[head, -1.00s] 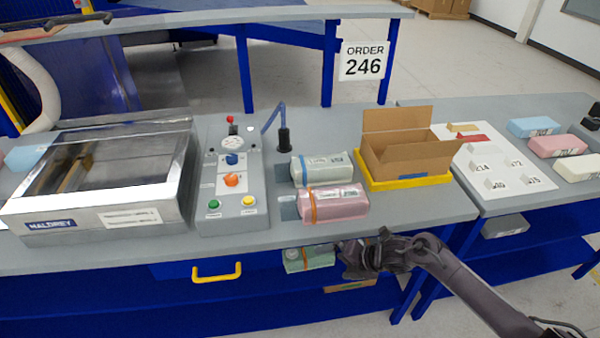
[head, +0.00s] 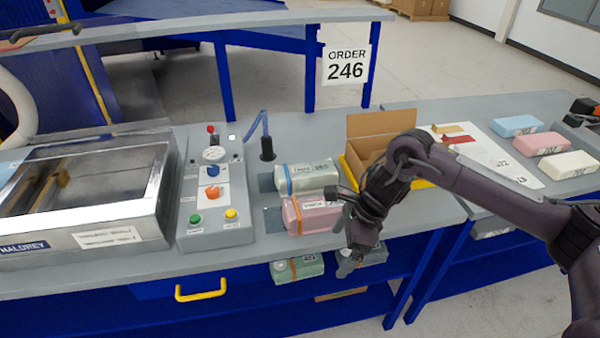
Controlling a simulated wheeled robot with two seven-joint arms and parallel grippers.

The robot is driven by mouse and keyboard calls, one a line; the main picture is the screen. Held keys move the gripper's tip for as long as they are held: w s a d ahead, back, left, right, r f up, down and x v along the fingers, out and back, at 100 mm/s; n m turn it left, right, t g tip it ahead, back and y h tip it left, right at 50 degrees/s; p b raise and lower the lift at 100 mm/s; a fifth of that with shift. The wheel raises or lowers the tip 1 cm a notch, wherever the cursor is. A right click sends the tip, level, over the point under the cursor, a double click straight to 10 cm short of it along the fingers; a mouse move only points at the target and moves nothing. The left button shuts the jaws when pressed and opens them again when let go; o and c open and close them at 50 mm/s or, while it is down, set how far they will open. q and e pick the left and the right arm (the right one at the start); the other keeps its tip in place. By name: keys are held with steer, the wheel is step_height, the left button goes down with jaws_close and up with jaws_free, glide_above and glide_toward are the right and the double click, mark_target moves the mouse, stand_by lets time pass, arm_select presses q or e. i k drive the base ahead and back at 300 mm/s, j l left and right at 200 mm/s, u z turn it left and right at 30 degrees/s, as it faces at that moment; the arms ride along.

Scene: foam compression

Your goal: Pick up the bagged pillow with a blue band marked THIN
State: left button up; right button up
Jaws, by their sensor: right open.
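A bagged pale green pillow with a blue band (head: 306,178) lies on the grey bench right of the control box; its label print is too small to read surely. A bagged pink pillow with an orange band (head: 310,214) lies just in front of it. My right gripper (head: 346,246) is open and empty, pointing down at the bench's front edge, right of and nearer than the pink pillow. It is apart from the blue-banded pillow. My right forearm crosses in front of the cardboard box. My left gripper is not in view.
An open cardboard box (head: 372,138) stands in a yellow tray behind my right wrist. A control box (head: 213,215) and a metal press (head: 85,215) stand left. Foam blocks (head: 538,143) lie far right.

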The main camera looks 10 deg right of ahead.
mark_target(290, 180)
steer(key=i, duration=1.1)
